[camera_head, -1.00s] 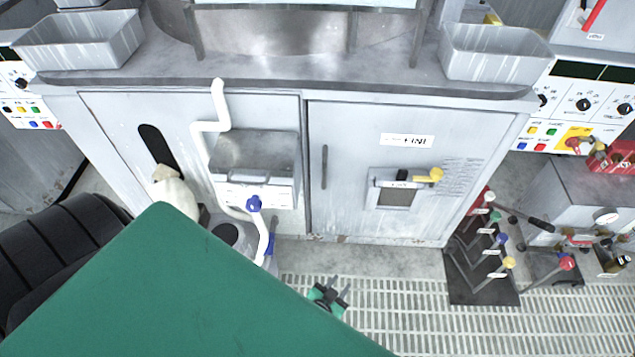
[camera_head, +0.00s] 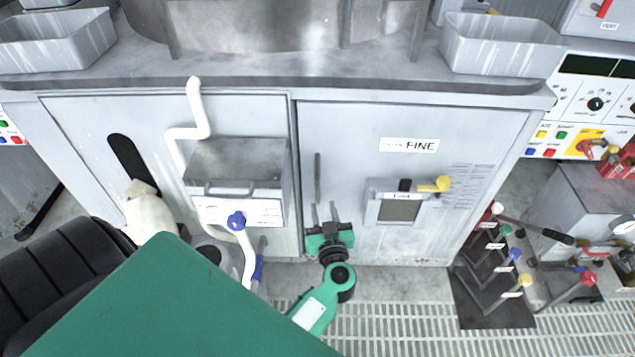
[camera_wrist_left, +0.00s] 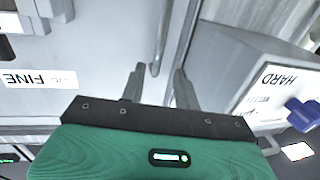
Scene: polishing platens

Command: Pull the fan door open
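The grey door labelled "FINE" (camera_head: 345,130) is shut, flush in the cabinet front; I see no label reading "fan". Its vertical bar handle (camera_head: 318,178) is on the door's left side. My left gripper (camera_head: 324,208) is open just below the handle, fingers pointing up towards it. In the left wrist view the handle (camera_wrist_left: 163,35) appears in line with the gap between the open fingers (camera_wrist_left: 158,70). The fingers are not closed on it, and I cannot tell whether they touch it. The right gripper is not in view.
A grey box (camera_head: 240,165) with a blue knob (camera_head: 236,221) stands out left of the door. A latch panel with a yellow knob (camera_head: 442,184) is on the door. Coloured levers (camera_head: 500,260) stand at the right. Floor grating (camera_head: 400,325) lies in front.

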